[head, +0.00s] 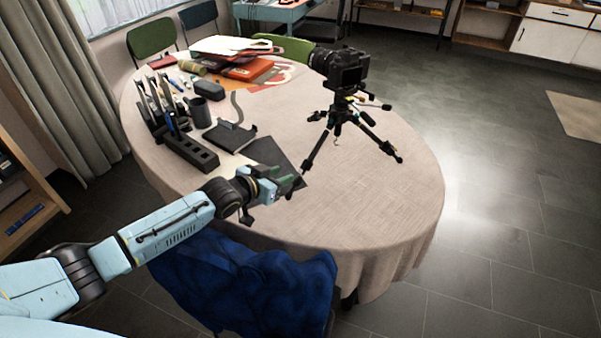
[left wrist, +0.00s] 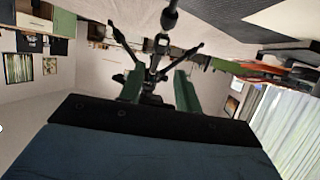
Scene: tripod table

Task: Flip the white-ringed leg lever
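A black tripod (head: 337,121) stands on the cloth-covered round table (head: 375,220) with a black camera (head: 343,67) on top. Its legs are spread, one towards the front right and one towards the front left. I cannot clearly pick out the white-ringed leg lever in the head view. In the left wrist view the tripod (left wrist: 159,50) appears upside down, beyond and between my fingers. My left gripper (head: 283,187) is over the table's front left part, short of the tripod and apart from it. Its green fingers (left wrist: 160,88) are spread with nothing seen held between them. My right gripper is out of view.
A dark flat sheet (head: 272,157), a black organizer (head: 190,150), a dark mug (head: 200,112) and folders (head: 248,70) occupy the table's left and back. A blue-covered chair (head: 245,280) stands at the front. The table's right front is clear.

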